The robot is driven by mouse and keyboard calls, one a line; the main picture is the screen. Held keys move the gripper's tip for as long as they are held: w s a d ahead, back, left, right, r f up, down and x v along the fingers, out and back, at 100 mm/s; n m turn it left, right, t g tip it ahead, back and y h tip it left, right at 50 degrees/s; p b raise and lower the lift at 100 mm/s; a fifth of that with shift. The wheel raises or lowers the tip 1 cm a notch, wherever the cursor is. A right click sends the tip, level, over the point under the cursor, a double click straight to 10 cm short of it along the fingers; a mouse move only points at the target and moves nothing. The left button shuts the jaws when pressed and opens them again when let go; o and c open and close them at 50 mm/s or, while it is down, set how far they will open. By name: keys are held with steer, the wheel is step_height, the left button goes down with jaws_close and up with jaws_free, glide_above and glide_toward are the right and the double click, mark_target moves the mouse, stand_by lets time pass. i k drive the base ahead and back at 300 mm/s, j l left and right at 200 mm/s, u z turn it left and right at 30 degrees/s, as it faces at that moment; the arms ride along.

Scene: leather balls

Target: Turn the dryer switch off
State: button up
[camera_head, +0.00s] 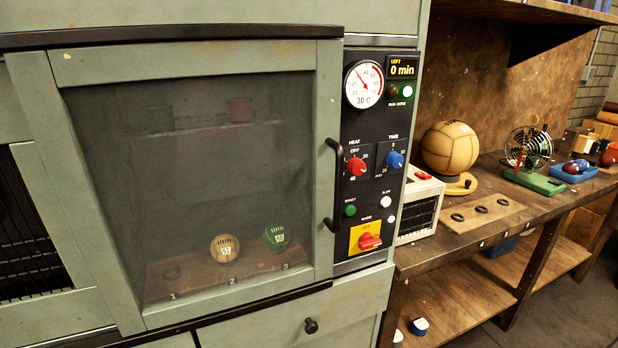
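The dryer (190,60) is a green cabinet with a closed glass door (190,170) and a black control panel (375,205) on its right side. Low on the panel, a red switch (369,242) sits on a yellow plate (366,232); its handle lies roughly sideways. I cannot read its position marks clearly. Above it are a red heat knob (356,167) and a blue time knob (394,160). The dial (363,84) is marked 30 °C and the display (402,68) reads 0 min. My gripper is not in view.
Behind the glass are a tan ball (225,248) and a green ball (276,237). A dark door handle (335,185) sticks out left of the panel. A wooden bench (470,252) on the right holds a white box (420,205) and a large leather ball (450,147).

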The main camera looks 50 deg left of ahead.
mark_target(367, 241)
steer(key=u, duration=1.85)
